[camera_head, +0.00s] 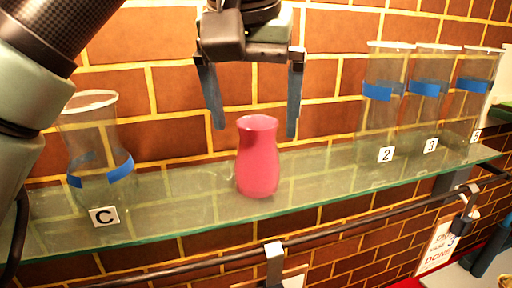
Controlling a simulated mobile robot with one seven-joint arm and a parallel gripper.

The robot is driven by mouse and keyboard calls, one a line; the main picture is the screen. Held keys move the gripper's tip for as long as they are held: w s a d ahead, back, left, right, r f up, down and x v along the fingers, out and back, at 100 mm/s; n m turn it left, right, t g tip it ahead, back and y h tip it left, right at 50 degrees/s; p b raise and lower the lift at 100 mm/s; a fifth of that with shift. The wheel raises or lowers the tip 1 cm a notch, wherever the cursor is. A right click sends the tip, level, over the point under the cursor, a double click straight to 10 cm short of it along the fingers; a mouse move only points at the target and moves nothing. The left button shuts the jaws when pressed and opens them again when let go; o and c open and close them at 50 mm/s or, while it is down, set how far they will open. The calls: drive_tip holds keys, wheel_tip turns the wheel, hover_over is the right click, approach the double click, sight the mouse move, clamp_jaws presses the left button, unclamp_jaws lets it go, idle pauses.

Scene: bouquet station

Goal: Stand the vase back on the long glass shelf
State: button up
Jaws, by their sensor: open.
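A small pink vase (258,160) stands upright on the long glass shelf (200,214), near the middle of its visible length. My gripper (252,132) is above the vase with its fingers pointing down. The fingers are open, one on each side of the vase's upper part, with visible gaps between them and the vase. The gripper is empty.
A large clear vase with a blue band and a C label (97,165) stands on the shelf at left. Several clear banded vases with number labels, such as vase 2 (384,120), stand at right. A brick wall is behind; a dark rail (330,232) runs below the shelf.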

drive_tip(key=shift+v, duration=0.95)
drive_tip(key=w+d+r+m+t+h, duration=0.2)
drive_tip(key=d+r+t+h, duration=0.15)
drive_tip(key=d, duration=0.35)
drive_tip(key=w+d+r+m+t+h, duration=0.2)
drive_tip(key=d+t+h, duration=0.3)
drive_tip(key=d, duration=0.3)
drive_tip(key=s+a+r+n+t+y, duration=0.3)
drive_tip(key=s+a+t+y, duration=0.1)
drive_tip(key=s+a+t, duration=0.3)
drive_tip(key=s+a+r+n+t+y, duration=0.3)
drive_tip(key=s+a+t+y, duration=0.2)
drive_tip(key=s+a+t, duration=0.2)
drive_tip(key=shift+a, duration=0.25)
drive_tip(key=shift+s+r, duration=0.1)
